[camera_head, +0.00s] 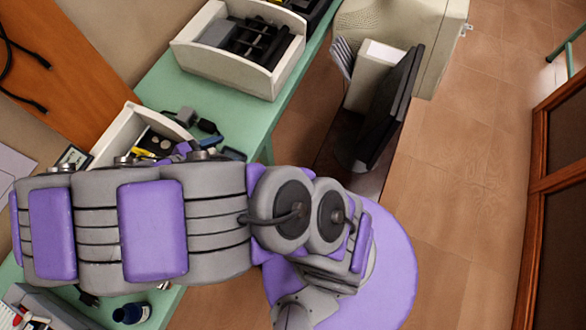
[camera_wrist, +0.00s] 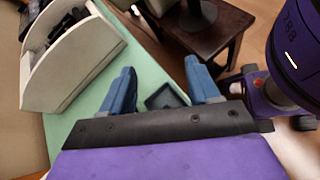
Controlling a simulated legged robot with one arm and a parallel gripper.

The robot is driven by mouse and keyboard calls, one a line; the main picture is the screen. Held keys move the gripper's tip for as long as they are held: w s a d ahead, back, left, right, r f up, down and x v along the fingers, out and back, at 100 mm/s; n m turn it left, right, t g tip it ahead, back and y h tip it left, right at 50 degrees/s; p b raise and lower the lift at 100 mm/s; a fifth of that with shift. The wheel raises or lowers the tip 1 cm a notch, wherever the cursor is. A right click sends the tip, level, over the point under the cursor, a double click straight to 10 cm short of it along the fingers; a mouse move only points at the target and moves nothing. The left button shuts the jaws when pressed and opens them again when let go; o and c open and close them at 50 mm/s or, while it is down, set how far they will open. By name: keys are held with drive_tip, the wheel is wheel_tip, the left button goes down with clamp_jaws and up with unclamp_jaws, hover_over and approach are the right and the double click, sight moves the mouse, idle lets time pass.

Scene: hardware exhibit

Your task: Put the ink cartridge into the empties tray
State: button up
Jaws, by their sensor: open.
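In the wrist view my gripper (camera_wrist: 160,68) is open, its two blue fingers apart with nothing held between them. A small dark block (camera_wrist: 166,97) shows on the green table between the fingers; it may be the ink cartridge, but I cannot be sure. A similar dark piece (camera_head: 233,154) lies near the table's right edge in the head view. A white tray (camera_wrist: 88,68) with dark items inside stands left of my fingers. It seems to be the far white tray (camera_head: 262,82) of the head view. I cannot tell which tray is for empties. My arm hides much of the near table.
A nearer white tray (camera_head: 110,135) holds small parts, with loose dark pieces (camera_head: 208,127) beside it. A dark bottle (camera_head: 131,313) stands at the bottom left. A monitor (camera_head: 390,112) stands beyond the table. Bare green table (camera_head: 165,85) lies between the white trays.

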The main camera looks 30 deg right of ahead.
drive_tip(key=s+d+r+m+g+y, duration=0.2)
drive_tip(key=s+d+r+m+g, duration=0.1)
drive_tip(key=d+r+m, duration=0.35)
drive_tip(key=s+d+r+m+y, duration=0.1)
drive_tip(key=s+r+m+y, duration=0.1)
drive_tip(key=s, duration=0.3)
drive_tip(key=s+d+r+m+y, duration=0.1)
drive_tip(key=s+r+m+y, duration=0.2)
drive_tip(key=s+m+y, duration=0.1)
drive_tip(key=s+d+r+m+g+y, duration=0.1)
drive_tip(key=s+r+m+y, duration=0.2)
drive_tip(key=s, duration=0.5)
drive_tip(key=shift+s+d+r+m+y, duration=0.2)
drive_tip(key=shift+d+m+y, duration=0.2)
drive_tip(key=shift+m, duration=0.45)
